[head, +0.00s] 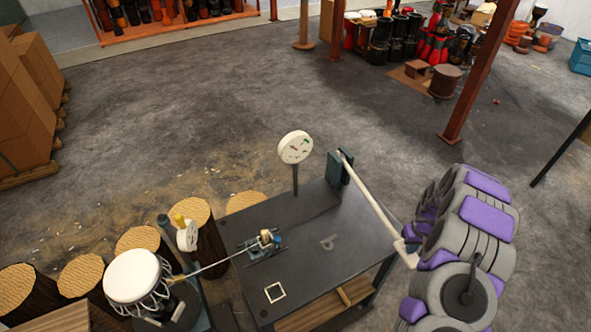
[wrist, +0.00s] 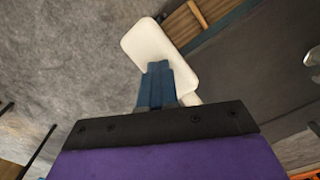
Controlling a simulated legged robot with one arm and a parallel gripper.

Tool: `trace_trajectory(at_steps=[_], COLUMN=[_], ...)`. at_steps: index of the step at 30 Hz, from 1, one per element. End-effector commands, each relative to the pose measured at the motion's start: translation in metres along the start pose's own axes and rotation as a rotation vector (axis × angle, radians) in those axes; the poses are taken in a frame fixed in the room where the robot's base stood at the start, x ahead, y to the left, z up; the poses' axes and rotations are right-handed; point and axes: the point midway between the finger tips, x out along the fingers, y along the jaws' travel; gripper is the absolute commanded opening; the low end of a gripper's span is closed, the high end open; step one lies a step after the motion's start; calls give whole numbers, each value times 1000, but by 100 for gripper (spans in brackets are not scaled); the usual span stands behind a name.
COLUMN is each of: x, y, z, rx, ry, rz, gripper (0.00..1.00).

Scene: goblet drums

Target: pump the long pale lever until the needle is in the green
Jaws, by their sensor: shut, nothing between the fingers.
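The long pale lever (head: 372,200) runs from a dark bracket on the table's back right corner down to a pale pad at the right. In the wrist view the lever's white pad (wrist: 157,45) lies just beyond my gripper (wrist: 157,68). My blue fingers are together and empty, and their tips overlap the pad's near edge in the picture. I cannot tell whether they touch it. In the head view my arm hides the fingers. A round white gauge (head: 295,147) stands on a post behind the table, with small green and red marks. Its needle is too small to read.
The dark table (head: 310,225) holds a small clamp (head: 265,242), a white square frame (head: 275,292) and a grey part.

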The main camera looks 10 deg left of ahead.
Motion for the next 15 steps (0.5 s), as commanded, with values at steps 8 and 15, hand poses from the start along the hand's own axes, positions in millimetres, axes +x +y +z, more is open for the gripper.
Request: trace_trajectory(at_steps=[8,15], x=[-41,-84], y=[2,4], z=[0,2], rx=[1,1], ry=[7,9], rz=[2,3], gripper=[0,0])
